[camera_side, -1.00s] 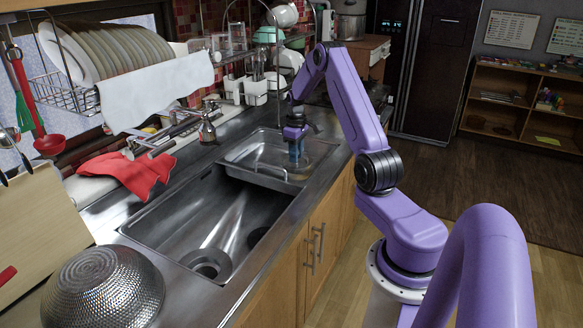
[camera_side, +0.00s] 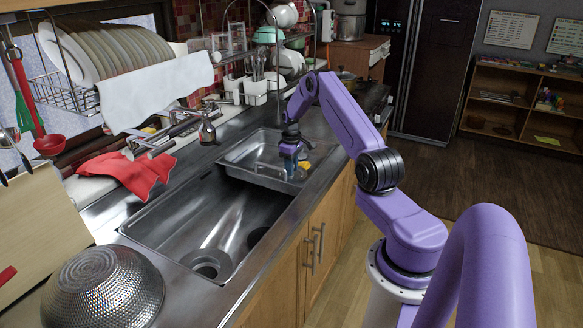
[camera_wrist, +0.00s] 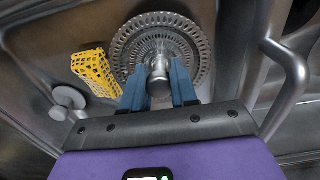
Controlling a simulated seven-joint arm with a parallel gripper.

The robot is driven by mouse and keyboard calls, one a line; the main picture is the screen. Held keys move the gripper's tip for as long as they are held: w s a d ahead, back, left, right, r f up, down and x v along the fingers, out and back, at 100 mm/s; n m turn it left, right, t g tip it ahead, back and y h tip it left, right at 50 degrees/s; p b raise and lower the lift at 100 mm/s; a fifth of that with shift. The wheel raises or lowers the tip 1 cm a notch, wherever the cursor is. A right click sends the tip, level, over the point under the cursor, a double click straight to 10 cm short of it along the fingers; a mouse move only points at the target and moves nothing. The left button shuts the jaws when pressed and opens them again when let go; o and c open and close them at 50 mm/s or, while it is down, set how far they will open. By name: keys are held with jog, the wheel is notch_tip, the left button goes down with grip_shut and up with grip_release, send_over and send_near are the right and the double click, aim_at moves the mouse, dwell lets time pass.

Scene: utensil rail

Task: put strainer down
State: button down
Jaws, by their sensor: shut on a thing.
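The strainer (camera_wrist: 193,52) is a round metal disc with slots around it and a knob in its middle. In the wrist view my gripper (camera_wrist: 158,82) has its blue fingers on both sides of the knob, shut on it. In the side view my gripper (camera_side: 290,166) is down inside the small basin (camera_side: 250,176), and I cannot make out the strainer under the fingers. I cannot tell whether the strainer touches the basin floor.
A yellow mesh thing (camera_wrist: 95,71) lies close left of the strainer. A small round metal piece (camera_wrist: 68,97) is further left, and a curved metal bar (camera_wrist: 292,68) is at right. The large sink (camera_side: 205,220) stands empty beside the small basin.

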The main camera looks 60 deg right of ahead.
jog(key=shift+f, duration=0.1)
jog(key=c, duration=0.9)
grip_release()
